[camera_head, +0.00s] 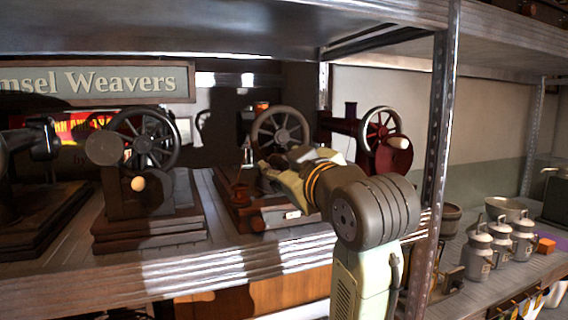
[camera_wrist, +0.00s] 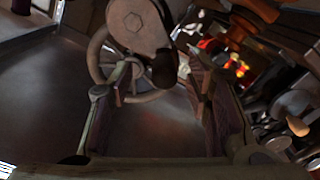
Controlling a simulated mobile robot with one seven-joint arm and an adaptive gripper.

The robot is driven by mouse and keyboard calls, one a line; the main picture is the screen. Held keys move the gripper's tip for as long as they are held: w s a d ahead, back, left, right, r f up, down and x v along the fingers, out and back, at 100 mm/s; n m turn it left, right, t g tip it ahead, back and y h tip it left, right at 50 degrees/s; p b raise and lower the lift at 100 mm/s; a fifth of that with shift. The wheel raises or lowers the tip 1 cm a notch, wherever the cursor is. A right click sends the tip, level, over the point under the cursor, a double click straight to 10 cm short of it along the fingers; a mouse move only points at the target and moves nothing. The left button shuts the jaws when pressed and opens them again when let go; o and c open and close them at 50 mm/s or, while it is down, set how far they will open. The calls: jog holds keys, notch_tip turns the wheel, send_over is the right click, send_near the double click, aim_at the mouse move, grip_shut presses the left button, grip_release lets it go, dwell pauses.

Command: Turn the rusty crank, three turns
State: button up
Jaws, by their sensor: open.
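In the head view the middle hand-crank machine has a brownish spoked wheel (camera_head: 281,128). My arm reaches to it from the right, and my gripper (camera_head: 282,175) is in front of and below that wheel, partly hidden by my wrist. In the wrist view the wheel (camera_wrist: 96,62) shows behind a worn, rusty-looking crank arm (camera_wrist: 138,22). A dark handle (camera_wrist: 165,70) hangs at the crank's lower end. My gripper (camera_wrist: 163,84) is open, with one finger on each side of the handle in the picture. I cannot tell whether either finger touches it.
A dark machine (camera_head: 146,140) with a pale knob stands left, and a red machine (camera_head: 384,135) stands right. A metal shelf post (camera_head: 440,120) rises beside my arm. The upper shelf (camera_head: 200,30) hangs above. Several milk cans (camera_head: 480,252) stand at the right.

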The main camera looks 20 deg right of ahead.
jog(key=s, duration=0.8)
jog(key=shift+a, duration=0.25)
jog(key=shift+s+f, duration=0.1)
jog(key=shift+s, duration=0.05)
dwell(0.5)
